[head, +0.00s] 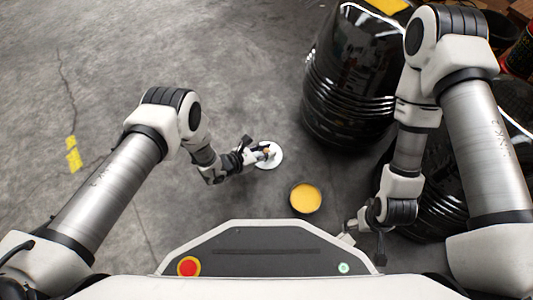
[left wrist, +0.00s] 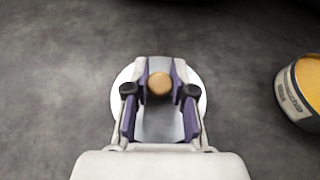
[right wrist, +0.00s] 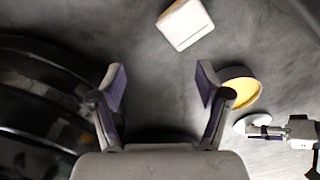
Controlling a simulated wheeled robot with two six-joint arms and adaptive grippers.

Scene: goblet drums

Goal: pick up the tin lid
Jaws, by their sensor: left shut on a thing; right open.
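The tin lid (head: 275,161) is a white disc with a round brown knob. It appears flat at floor level in the middle of the head view. My left gripper (head: 263,153) is over it. In the left wrist view the fingers close around the knob (left wrist: 159,84), and the white rim of the lid (left wrist: 201,82) shows on both sides, partly hidden by the gripper. I cannot tell whether the lid touches the floor. My right gripper (right wrist: 160,85) is open and empty, low on the right side in the head view.
An open tin (head: 306,198) with yellow contents stands right of the lid, apart from it. A large glossy black drum (head: 350,80) stands behind, and another black ribbed form (head: 440,205) lies beyond my right arm.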

